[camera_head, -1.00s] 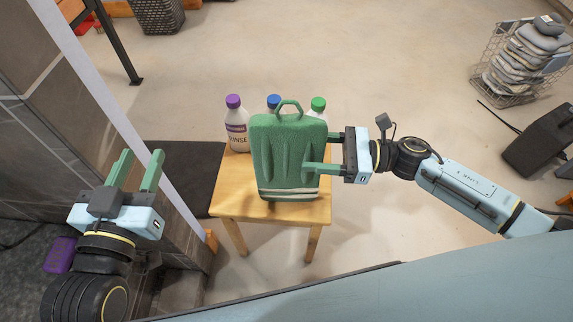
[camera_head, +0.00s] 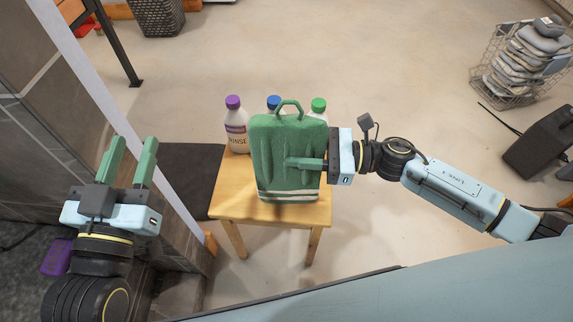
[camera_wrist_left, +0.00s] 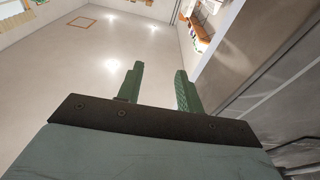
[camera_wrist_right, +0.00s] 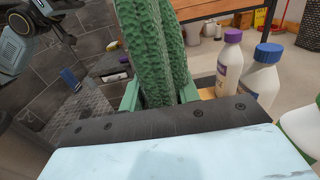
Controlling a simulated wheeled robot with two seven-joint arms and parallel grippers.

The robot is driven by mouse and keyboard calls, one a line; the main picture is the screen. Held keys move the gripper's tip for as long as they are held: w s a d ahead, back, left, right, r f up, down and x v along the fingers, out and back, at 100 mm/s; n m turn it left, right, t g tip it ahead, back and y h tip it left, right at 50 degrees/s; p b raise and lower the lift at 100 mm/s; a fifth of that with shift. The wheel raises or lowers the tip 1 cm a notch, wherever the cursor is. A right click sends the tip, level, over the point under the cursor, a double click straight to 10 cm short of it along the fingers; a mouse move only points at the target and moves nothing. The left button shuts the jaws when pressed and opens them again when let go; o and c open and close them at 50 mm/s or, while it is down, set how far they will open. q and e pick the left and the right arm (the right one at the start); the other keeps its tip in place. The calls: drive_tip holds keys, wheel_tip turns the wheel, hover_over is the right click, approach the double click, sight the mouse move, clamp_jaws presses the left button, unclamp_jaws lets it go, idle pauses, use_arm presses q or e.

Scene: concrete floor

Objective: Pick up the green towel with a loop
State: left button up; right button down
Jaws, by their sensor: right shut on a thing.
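The green towel (camera_head: 285,150) with a loop at its top and pale stripes near its lower edge hangs upright over the wooden stool. My right gripper (camera_head: 308,163) reaches it from the right and is shut on it at mid-height. In the right wrist view the folded towel (camera_wrist_right: 155,50) stands between the fingers (camera_wrist_right: 160,98). My left gripper (camera_head: 130,162) is open and empty at the left, well apart from the towel; its spread fingers (camera_wrist_left: 158,88) also show in the left wrist view.
Three bottles with purple (camera_head: 234,103), blue (camera_head: 273,103) and green (camera_head: 319,105) caps stand on the stool (camera_head: 230,203) behind the towel. A wall (camera_head: 165,190) lies between my left gripper and the stool. A wire basket (camera_head: 500,85) stands at the far right. Floor left of it is clear.

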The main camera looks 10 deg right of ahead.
sight(303, 116)
use_arm(q)
drive_tip(key=shift+f, duration=0.1)
use_arm(e)
drive_tip(key=shift+r, duration=0.15)
